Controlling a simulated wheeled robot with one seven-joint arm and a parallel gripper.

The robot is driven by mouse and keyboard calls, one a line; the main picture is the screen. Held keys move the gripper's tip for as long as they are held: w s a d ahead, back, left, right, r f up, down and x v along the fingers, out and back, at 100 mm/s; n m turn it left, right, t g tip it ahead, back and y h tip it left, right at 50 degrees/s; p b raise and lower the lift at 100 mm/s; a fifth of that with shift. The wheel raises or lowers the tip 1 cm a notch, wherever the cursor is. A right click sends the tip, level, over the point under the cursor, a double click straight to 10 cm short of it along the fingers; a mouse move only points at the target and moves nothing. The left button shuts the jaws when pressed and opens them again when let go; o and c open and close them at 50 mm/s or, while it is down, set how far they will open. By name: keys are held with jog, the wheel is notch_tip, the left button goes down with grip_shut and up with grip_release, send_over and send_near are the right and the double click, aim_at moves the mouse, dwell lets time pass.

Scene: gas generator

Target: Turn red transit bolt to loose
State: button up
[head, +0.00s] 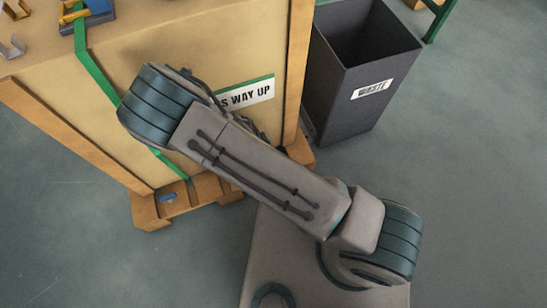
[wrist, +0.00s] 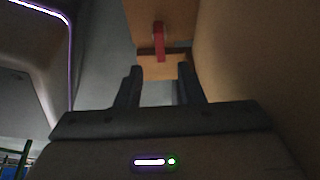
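A red part, which looks like the red transit bolt (wrist: 159,43), shows in the wrist view against a wooden piece, upper middle. It appears as a short upright bar with a round top end. My gripper (wrist: 160,74) is open, its two dark fingers apart with nothing between them. The red part is ahead of the fingertips, roughly centred on the gap and apart from them. In the head view my arm crosses the crate front and hides the gripper; I cannot see the red bolt there.
A wooden crate (head: 137,60) with a green strap (head: 97,72) and a "S WAY UP" label (head: 249,93) stands on a pallet (head: 182,207). A dark waste bin (head: 345,102) stands right of it. A tan surface (wrist: 255,75) runs close along the gripper's right. Floor at right is clear.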

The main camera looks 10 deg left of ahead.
jog(key=b+x, duration=0.2)
jog(key=x, duration=0.5)
jog(key=shift+f+b, duration=0.3)
jog(key=shift+f, duration=0.05)
grip_shut()
